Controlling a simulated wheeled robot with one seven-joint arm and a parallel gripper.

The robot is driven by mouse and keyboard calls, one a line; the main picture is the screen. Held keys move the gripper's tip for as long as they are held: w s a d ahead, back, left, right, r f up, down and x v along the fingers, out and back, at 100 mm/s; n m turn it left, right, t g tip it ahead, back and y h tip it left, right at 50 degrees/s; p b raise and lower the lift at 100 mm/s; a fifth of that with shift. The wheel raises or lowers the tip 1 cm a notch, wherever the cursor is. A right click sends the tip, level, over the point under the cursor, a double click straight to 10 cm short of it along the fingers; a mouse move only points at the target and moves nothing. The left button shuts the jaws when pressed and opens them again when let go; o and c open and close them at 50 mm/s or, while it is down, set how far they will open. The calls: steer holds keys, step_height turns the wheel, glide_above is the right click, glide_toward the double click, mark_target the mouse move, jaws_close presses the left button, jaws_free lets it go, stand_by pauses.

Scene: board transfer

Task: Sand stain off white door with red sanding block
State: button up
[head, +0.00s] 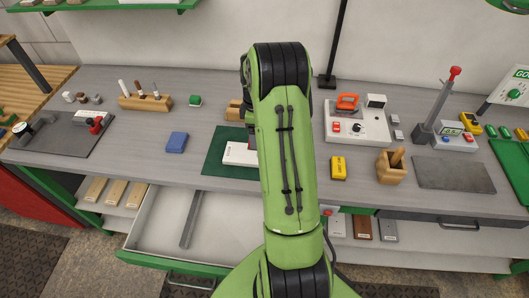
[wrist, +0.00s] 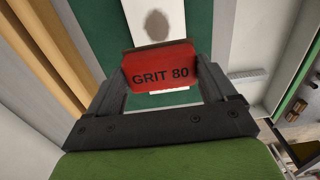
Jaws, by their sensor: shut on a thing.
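The red sanding block (wrist: 160,75), marked "GRIT 80", is between the fingers of my gripper (wrist: 163,80) in the wrist view; the gripper is shut on it. The white door (wrist: 143,8) lies flat on a green mat (wrist: 201,25) and carries a round grey-brown stain (wrist: 157,25). The stain is just beyond the block, uncovered. I cannot tell whether the block touches the door. In the head view, the left part of the white door (head: 237,154) shows on the green mat (head: 216,160); my arm hides the rest, the stain, the block and my gripper.
A blue block (head: 177,142) lies left of the mat, a yellow block (head: 338,168) right of my arm. An open drawer (head: 155,226) juts out below the bench front.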

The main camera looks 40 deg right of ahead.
steer(key=shift+f, duration=0.2)
steer(key=shift+f+b, duration=2.4)
steer(key=shift+f, duration=0.65)
steer(key=shift+f+b, duration=0.3)
steer(key=shift+f, duration=0.1)
steer(key=shift+s+d+f, duration=0.1)
steer(key=shift+s+d, duration=0.35)
steer(key=shift+s, duration=0.35)
steer(key=shift+s+d+r, duration=0.2)
steer(key=shift+s+d, duration=0.85)
steer(key=shift+s, duration=0.15)
steer(key=shift+w+a+f, duration=0.15)
steer(key=shift+w+a, duration=0.85)
steer(key=shift+w, duration=0.2)
steer(key=shift+w+a, duration=0.6)
steer(key=shift+w, duration=0.25)
